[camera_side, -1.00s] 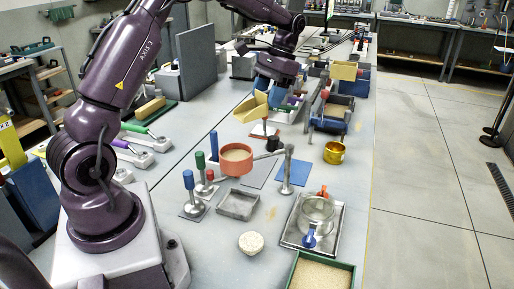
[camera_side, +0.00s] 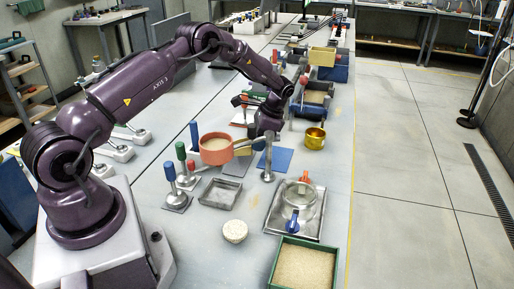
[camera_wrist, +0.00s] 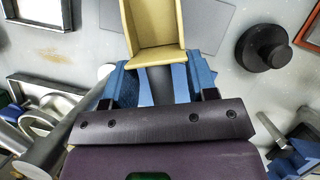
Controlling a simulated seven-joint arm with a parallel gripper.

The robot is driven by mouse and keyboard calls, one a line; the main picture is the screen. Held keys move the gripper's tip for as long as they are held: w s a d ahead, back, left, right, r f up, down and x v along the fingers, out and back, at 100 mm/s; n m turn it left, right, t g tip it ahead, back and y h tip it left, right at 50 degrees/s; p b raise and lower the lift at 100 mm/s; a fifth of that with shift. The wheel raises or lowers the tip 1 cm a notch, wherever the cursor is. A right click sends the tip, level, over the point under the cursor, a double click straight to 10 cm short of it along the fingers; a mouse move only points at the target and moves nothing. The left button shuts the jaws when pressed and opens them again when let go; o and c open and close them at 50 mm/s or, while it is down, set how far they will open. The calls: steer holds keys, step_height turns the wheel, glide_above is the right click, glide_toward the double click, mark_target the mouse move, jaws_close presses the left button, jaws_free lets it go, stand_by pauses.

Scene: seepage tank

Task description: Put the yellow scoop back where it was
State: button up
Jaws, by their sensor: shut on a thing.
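The yellow scoop shows in the wrist view (camera_wrist: 157,28), its open tray pointing away from my gripper (camera_wrist: 160,85). My gripper is shut on the scoop's dark handle between its blue fingers. I cannot tell whether the scoop touches the bench.
The red-orange bowl (camera_side: 216,150) of sand stands close on the left. A metal post (camera_side: 268,160) rises near the blue mat. A brass cup (camera_side: 315,138) is to the right. A grey tray (camera_side: 219,194), a glass vessel (camera_side: 302,194) and a green sand box (camera_side: 305,265) stand in front.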

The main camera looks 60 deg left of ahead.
steer(key=shift+f, duration=1.55)
steer(key=shift+f, duration=0.2)
steer(key=o, duration=1.4)
steer(key=shift+r, duration=0.15)
